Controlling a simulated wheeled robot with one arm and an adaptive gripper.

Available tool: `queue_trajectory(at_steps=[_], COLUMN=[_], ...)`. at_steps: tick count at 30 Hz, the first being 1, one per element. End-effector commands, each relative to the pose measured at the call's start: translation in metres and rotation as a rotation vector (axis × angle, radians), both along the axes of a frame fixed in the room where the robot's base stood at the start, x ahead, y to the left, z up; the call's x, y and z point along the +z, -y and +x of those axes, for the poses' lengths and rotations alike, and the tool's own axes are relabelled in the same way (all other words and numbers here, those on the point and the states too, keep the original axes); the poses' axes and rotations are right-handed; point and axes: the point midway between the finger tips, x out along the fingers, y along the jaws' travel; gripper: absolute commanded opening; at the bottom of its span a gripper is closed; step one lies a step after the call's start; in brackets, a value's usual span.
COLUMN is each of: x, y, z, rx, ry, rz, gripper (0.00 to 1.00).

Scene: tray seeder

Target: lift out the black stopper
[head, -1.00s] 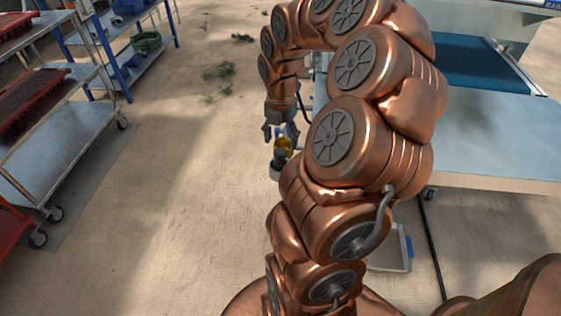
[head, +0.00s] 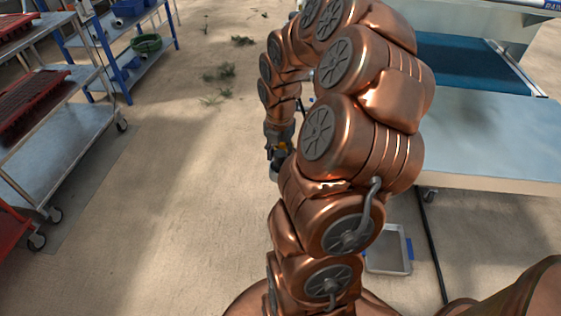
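My gripper (head: 278,153) points down near the middle of the head view, at the end of my copper-coloured arm. It is small and partly blocked by the arm. A bit of yellow (head: 284,147) shows at the fingers. A dark piece, which may be the black stopper, shows at or just below the fingertips. A small part with a pale rim (head: 274,174) lies below it, mostly hidden behind my arm. I cannot tell whether the fingers are closed on anything.
Metal shelving with red trays (head: 30,100) stands at the left. A blue rack (head: 115,50) with a green tub (head: 146,44) is behind it. A machine with a pale blue table (head: 490,140) fills the right. A shallow metal tray (head: 388,250) lies low right.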

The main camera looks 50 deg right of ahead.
Motion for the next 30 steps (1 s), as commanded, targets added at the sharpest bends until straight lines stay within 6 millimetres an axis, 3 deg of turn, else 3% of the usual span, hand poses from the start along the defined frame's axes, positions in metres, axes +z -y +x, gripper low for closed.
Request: queue_trajectory(at_steps=[2, 11, 20, 30], x=[0.000, 0.000, 0.004, 0.059], y=[0.000, 0.000, 0.000, 0.000], z=[0.000, 0.000, 0.000, 0.002], rx=[0.000, 0.000, 0.001, 0.000], ry=[0.000, 0.000, 0.001, 0.005], rz=[0.000, 0.000, -0.001, -0.002], gripper=[0.31, 0.00, 0.00, 0.00])
